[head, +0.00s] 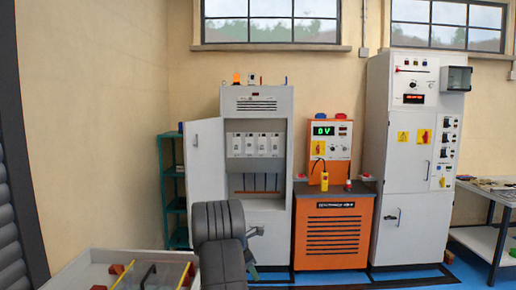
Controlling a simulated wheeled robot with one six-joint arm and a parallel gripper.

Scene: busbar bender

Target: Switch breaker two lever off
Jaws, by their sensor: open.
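A row of several white breakers (256,145) sits inside the open grey cabinet (284,100), on its upper panel. Their levers and any numbers are too small to read, so I cannot tell which is breaker two or how its lever stands. My gripper (254,233) shows small and grey at the right of my dark arm, low in front of the cabinet. It is open, and nothing shows in it. It is below the breakers in the picture and apart from them. My arm hides part of the lower cabinet.
The cabinet door (204,165) stands open on the left. An orange unit (332,235) with a 0V display and a tall grey cabinet (400,165) stand at the right. A teal shelf (173,195) is at the left. A tray (85,265) with parts is in the foreground.

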